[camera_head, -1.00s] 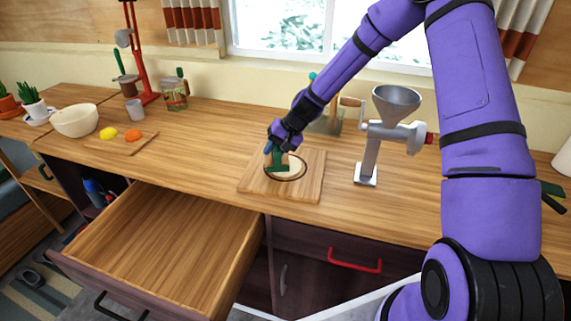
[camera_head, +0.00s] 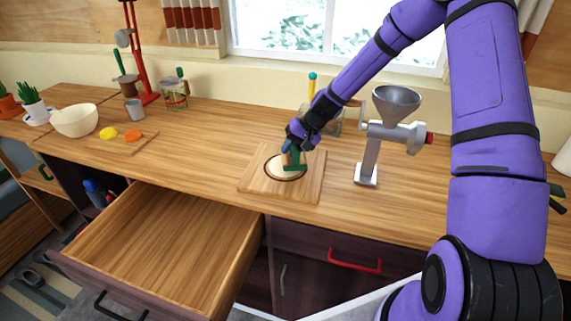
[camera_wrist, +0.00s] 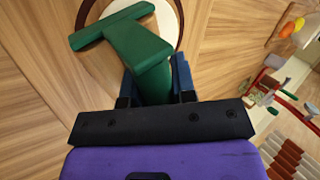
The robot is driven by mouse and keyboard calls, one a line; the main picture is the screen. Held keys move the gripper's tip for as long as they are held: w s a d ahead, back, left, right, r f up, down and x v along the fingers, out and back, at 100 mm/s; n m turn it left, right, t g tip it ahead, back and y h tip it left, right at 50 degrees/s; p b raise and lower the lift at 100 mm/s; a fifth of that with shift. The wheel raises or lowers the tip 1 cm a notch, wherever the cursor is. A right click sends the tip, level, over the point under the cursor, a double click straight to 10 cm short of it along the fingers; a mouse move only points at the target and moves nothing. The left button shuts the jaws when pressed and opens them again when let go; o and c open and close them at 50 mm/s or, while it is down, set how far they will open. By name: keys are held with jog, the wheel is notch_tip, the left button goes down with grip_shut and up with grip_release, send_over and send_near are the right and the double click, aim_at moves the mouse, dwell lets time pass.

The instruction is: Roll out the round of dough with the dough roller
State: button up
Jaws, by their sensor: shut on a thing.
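The pale round of dough (camera_head: 280,172) lies on a square wooden board (camera_head: 252,184), inside a dark ring. My gripper (camera_head: 293,150) is shut on the green dough roller (camera_head: 294,160), over the right part of the round. In the wrist view the green roller (camera_wrist: 137,45) is T-shaped, with its handle between the blue fingers of my gripper (camera_wrist: 155,85). Its bar lies over the pale dough (camera_wrist: 105,68) and hides part of it. I cannot tell whether the bar presses on the dough.
A metal grinder (camera_head: 370,150) stands just right of the board. An open, empty drawer (camera_head: 160,245) juts out at the front left. A white bowl (camera_head: 76,121) and a small board with yellow and orange pieces (camera_head: 133,135) are at the left. The counter left of the dough board is clear.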

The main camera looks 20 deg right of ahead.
dwell(0.4)
jog(key=shift+w+a+f, duration=0.1)
jog(key=shift+w+a, duration=0.1)
jog(key=shift+a, duration=0.7)
jog(key=shift+w+a+f, duration=0.1)
jog(key=shift+w+a, duration=0.15)
jog(key=shift+a, duration=0.65)
jog(key=shift+w+a, duration=0.2)
jog(key=shift+a, duration=0.7)
jog(key=shift+s+d+r, duration=0.1)
jog(key=shift+s+d, duration=0.15)
jog(key=shift+d, duration=0.7)
jog(key=shift+s+d, duration=0.2)
jog(key=shift+d, duration=0.8)
jog(key=shift+s+d+r, duration=0.1)
jog(key=shift+s+d, duration=0.15)
jog(key=shift+d, duration=0.7)
jog(key=shift+a, duration=0.1)
jog(key=shift+w+a+f, duration=0.1)
jog(key=shift+w+a, duration=0.15)
jog(key=shift+a, duration=0.7)
jog(key=shift+w+a+f, duration=0.1)
jog(key=shift+w+a, duration=0.15)
jog(key=shift+a, duration=0.75)
jog(key=shift+w+a, duration=0.25)
jog(key=shift+a, duration=0.7)
